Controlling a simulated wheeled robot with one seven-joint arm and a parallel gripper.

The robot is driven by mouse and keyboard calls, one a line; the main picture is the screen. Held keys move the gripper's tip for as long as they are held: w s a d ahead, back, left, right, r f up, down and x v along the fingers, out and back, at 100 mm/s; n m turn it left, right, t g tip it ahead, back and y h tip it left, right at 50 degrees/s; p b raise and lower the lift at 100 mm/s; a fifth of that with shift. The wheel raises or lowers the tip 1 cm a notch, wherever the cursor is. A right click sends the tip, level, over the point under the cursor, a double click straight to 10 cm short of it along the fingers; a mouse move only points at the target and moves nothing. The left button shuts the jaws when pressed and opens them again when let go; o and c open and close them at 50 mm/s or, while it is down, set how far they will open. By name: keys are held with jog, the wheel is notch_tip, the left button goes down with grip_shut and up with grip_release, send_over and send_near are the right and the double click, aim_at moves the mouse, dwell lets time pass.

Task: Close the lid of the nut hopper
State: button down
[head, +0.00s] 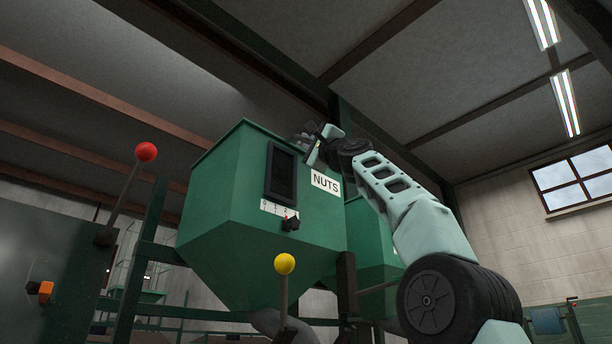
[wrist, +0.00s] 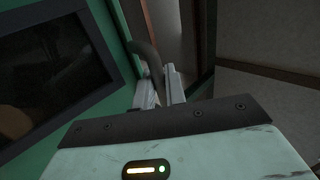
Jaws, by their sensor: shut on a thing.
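The green nut hopper (head: 225,215) hangs at the centre of the head view, with a NUTS label (head: 325,182) and a dark window (head: 281,173) on its face. The window (wrist: 55,65) fills the left of the wrist view. My gripper (head: 311,143) is up at the hopper's top front edge, right of the window. In the wrist view its two pale fingers (wrist: 160,88) are shut on a grey curved bar (wrist: 149,55), which looks like a handle. I see the hopper from below, so I cannot make out the lid or its angle.
A red-knobbed lever (head: 146,152) stands at the left and a yellow-knobbed lever (head: 285,264) in front of the hopper. A black dial (head: 291,223) sits under the window. A second green hopper (head: 370,250) is behind at the right. Roof beams (head: 110,110) cross overhead.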

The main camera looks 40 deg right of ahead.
jog(key=shift+w+f, duration=0.15)
jog(key=shift+f, duration=0.15)
jog(key=c, duration=1.6)
grip_release()
jog(key=shift+o, duration=0.2)
jog(key=shift+f, duration=0.1)
jog(key=shift+d+f+b, duration=0.1)
jog(key=shift+f+b, duration=0.15)
jog(key=shift+b, duration=0.1)
jog(key=r+b+v, duration=0.1)
jog(key=b+v, duration=1.3)
jog(key=v, duration=0.3)
jog(key=shift+s+b, duration=0.35)
jog(key=shift+s, duration=0.1)
jog(key=shift+f, duration=0.1)
